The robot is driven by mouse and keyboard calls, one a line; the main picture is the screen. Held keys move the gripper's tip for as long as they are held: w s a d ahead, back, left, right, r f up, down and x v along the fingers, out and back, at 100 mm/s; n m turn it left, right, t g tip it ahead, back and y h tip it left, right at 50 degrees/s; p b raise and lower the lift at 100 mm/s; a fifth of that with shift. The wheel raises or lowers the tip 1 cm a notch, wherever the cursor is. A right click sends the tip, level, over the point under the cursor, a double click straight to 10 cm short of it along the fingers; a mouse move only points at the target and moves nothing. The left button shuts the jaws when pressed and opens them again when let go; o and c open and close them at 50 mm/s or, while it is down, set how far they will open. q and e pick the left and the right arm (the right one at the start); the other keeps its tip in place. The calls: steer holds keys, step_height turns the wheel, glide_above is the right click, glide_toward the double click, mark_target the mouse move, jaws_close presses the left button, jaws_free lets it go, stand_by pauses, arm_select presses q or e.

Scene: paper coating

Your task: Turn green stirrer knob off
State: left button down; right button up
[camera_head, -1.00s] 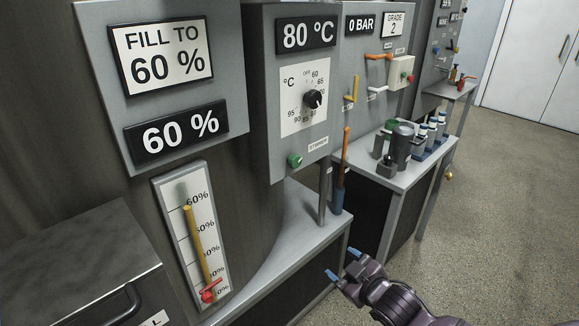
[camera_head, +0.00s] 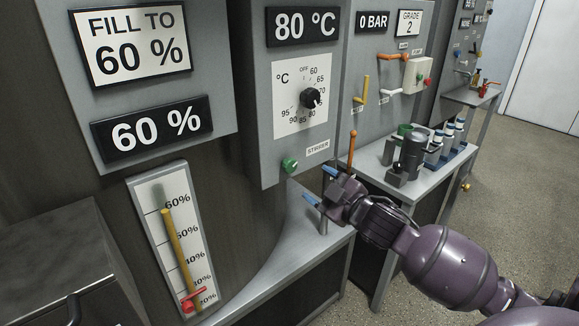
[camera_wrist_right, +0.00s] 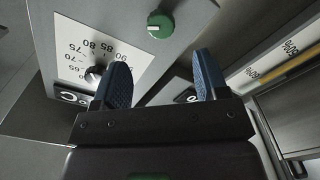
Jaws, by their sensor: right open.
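The green stirrer knob (camera_head: 289,166) sits low on the grey panel, left of the "STIRRER" label (camera_head: 317,149). It has a white pointer mark. In the right wrist view the green knob (camera_wrist_right: 160,24) shows beyond and between the fingertips, at the top. My right gripper (camera_head: 320,187) is open and empty, a little below and to the right of the knob, apart from it. Its blue fingers also show in the right wrist view (camera_wrist_right: 161,75). My left gripper is not in view.
A black temperature dial (camera_head: 311,98) is above the knob. An orange-handled lever (camera_head: 352,145) stands right of the gripper. A grey counter (camera_head: 262,277) runs below.

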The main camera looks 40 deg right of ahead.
mark_target(293, 167)
steer(key=w, duration=0.8)
steer(key=shift+w+a+b, duration=0.35)
steer(key=shift+w, duration=0.85)
steer(key=c, duration=0.9)
